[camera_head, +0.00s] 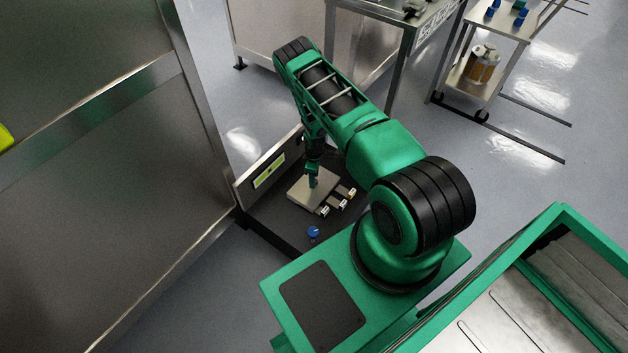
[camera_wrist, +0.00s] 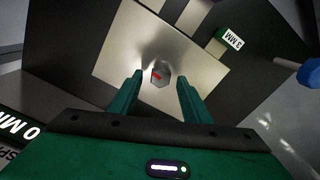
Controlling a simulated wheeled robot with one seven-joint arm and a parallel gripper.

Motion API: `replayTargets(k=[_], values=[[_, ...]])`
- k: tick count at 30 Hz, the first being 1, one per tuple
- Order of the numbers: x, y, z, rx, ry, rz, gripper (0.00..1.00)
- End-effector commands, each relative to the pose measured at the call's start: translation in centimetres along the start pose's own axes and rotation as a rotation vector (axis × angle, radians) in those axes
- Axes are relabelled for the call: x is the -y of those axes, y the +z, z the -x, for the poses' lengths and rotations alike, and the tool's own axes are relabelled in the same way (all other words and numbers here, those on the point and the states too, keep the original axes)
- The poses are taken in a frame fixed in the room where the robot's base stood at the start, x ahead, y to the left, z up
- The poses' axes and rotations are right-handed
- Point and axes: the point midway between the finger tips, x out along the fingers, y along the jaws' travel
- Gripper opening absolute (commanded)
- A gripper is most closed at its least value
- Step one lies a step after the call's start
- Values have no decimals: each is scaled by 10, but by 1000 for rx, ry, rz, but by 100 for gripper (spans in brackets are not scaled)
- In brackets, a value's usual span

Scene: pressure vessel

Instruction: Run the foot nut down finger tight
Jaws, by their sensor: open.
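The foot nut (camera_wrist: 160,77) is a small grey hexagonal piece with a red mark. In the wrist view it stands on a bright metal plate (camera_wrist: 120,62), and a stud cannot be made out. My gripper (camera_wrist: 160,80) is open, with its two green fingers apart on the left and right of the nut in the picture. Whether the fingers are level with the nut or above it, I cannot tell. In the head view my gripper (camera_head: 313,184) points down over the plate (camera_head: 300,192), and the nut is hidden or too small to see.
Several labelled blocks (camera_head: 325,211) lie beside the plate; a green one (camera_wrist: 232,38) shows in the wrist view. A blue knob (camera_head: 313,232) stands nearer the front. A metal wall (camera_head: 110,180) rises at left. A trolley (camera_head: 500,25) stands far right, with open floor before it.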

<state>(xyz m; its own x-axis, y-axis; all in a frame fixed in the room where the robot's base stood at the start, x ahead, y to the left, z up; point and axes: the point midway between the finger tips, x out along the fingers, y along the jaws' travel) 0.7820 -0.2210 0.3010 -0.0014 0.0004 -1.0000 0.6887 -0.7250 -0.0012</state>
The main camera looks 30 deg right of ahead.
Motion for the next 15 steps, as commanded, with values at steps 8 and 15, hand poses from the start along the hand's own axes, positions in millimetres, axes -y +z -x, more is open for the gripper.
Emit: replayTargets(k=[8, 15], values=[[0, 0, -14, 0, 0, 0, 44], [0, 0, -14, 0, 0, 0, 39]])
